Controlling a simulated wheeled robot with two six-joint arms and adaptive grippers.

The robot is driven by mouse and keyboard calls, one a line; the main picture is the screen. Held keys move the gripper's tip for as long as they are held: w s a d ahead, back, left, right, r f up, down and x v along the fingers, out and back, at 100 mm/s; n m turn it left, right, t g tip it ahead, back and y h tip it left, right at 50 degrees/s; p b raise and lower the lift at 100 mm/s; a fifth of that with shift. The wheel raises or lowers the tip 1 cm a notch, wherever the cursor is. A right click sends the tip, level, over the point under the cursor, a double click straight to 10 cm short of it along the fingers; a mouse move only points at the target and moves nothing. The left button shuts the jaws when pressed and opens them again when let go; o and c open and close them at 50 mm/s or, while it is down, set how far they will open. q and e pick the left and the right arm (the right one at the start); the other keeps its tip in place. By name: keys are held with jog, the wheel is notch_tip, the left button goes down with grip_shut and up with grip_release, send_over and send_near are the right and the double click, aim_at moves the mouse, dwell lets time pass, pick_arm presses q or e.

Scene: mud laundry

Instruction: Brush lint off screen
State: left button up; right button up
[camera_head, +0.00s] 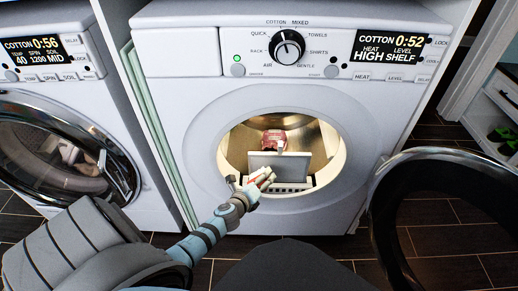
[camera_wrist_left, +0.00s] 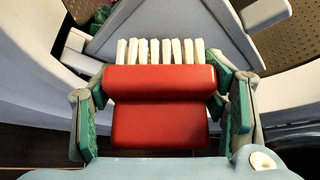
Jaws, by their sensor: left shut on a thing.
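My left gripper (camera_head: 262,180) is at the mouth of the open dryer (camera_head: 205,125) on the right. It is shut on a red brush with white bristles (camera_wrist_left: 160,110), whose bristles point forward, away from me. A pale grey panel, which looks like the lint screen (camera_head: 290,163), stands tilted inside the drum opening. It also shows in the left wrist view (camera_wrist_left: 165,35), just beyond the bristles. I cannot tell whether the bristles touch it. My right gripper is not in view.
A red item (camera_head: 274,138) lies in the drum behind the screen. The dryer's round door (camera_head: 440,205) hangs open on the right. A washer (camera_head: 45,110) with its own round door stands on the left. A narrow green-edged panel (camera_head: 158,135) fills the gap between the machines.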

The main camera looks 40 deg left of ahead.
pick_arm(q)
jog(key=shift+s+d, duration=0.8)
jog(key=shift+s, duration=0.15)
jog(key=shift+s+d, duration=0.1)
jog(key=shift+s+d, duration=0.8)
jog(key=shift+s, duration=0.3)
